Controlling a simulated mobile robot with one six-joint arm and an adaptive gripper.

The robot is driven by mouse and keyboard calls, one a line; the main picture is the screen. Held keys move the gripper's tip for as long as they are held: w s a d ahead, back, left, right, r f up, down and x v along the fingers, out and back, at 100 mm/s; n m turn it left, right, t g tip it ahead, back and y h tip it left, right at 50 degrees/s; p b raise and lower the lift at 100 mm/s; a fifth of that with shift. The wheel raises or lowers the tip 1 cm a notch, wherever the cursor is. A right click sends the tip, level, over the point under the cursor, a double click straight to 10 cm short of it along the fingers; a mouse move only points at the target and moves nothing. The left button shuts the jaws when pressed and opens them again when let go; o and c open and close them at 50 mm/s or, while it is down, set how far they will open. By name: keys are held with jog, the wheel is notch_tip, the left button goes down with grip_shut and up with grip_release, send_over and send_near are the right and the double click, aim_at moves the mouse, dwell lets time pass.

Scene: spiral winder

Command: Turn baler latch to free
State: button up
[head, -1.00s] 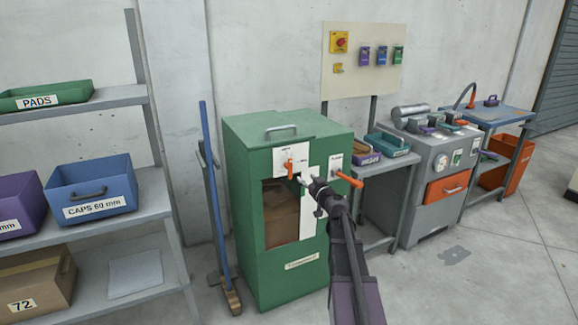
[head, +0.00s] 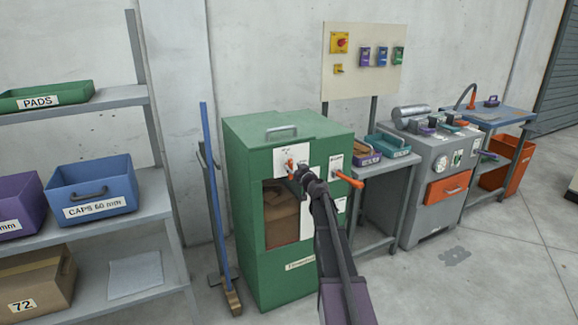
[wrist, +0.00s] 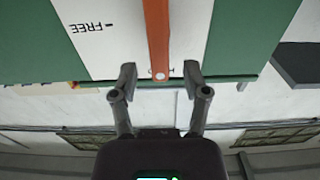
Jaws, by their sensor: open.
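The green baler (head: 262,265) stands against the wall with a white latch plate (head: 284,151) on its upper front. The orange latch lever (head: 290,163) is on this plate, partly hidden by my gripper (head: 296,172). In the wrist view the orange lever (wrist: 157,35) runs down the picture. Its end lies between the fingertips of my open gripper (wrist: 160,76), with a gap on each side. The word FREE (wrist: 87,27) and its tick mark are to the left of the lever. Another label is mostly hidden behind the lever end.
A second orange handle (head: 348,180) sticks out right of my gripper on the baler front. A blue-handled broom (head: 215,190) leans left of the baler. A shelf with bins (head: 90,185) is farther left, and a grey side table (head: 376,165) is to the right.

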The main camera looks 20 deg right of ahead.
jog(key=shift+w, duration=1.35)
